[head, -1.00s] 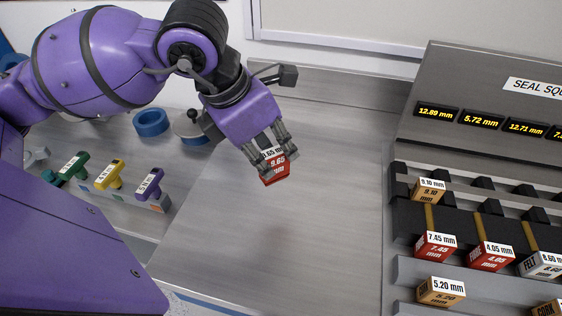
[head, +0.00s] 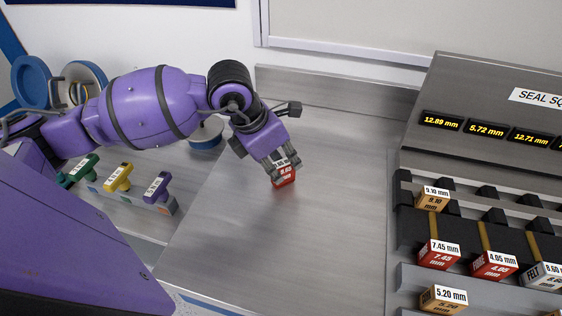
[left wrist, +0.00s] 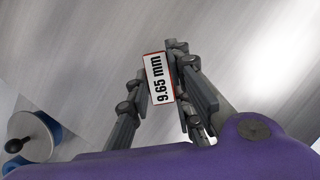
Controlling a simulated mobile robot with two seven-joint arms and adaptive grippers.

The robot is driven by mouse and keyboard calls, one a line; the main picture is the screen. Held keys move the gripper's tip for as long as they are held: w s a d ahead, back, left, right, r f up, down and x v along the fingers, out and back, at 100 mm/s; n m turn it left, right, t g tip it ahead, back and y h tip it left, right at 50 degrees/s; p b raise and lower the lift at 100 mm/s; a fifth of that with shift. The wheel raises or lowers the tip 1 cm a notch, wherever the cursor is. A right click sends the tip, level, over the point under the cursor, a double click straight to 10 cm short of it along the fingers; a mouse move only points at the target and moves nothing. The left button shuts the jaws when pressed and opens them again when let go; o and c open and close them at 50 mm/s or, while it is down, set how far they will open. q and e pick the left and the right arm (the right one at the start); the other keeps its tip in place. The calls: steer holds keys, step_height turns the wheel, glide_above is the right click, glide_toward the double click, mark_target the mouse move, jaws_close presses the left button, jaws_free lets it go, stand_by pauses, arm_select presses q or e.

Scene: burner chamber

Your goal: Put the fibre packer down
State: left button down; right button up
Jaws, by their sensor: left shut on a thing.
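The fibre packer (head: 285,182) is a small red block with a white label reading 9.65 mm. My left gripper (head: 281,169) is shut on it, with the fingers pointing down over the bare steel bench top. The packer is at or just above the steel; I cannot tell whether it touches. In the left wrist view the packer's white label face (left wrist: 159,80) shows between the two fingers (left wrist: 157,68). Its underside is hidden. My right gripper is not in view.
A stepped rack (head: 408,238) at the right holds several labelled blocks, below a steel panel (head: 480,90) with lit readouts. Green, yellow and purple T-handled tools (head: 118,177) stand at the left. The steel bench top (head: 300,250) around the packer is clear.

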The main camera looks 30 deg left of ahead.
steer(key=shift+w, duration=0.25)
arm_select(q)
steer(key=shift+f, duration=0.25)
steer(key=c, duration=1.6)
jaws_free()
steer(key=shift+r, duration=0.1)
steer(key=shift+o, duration=0.2)
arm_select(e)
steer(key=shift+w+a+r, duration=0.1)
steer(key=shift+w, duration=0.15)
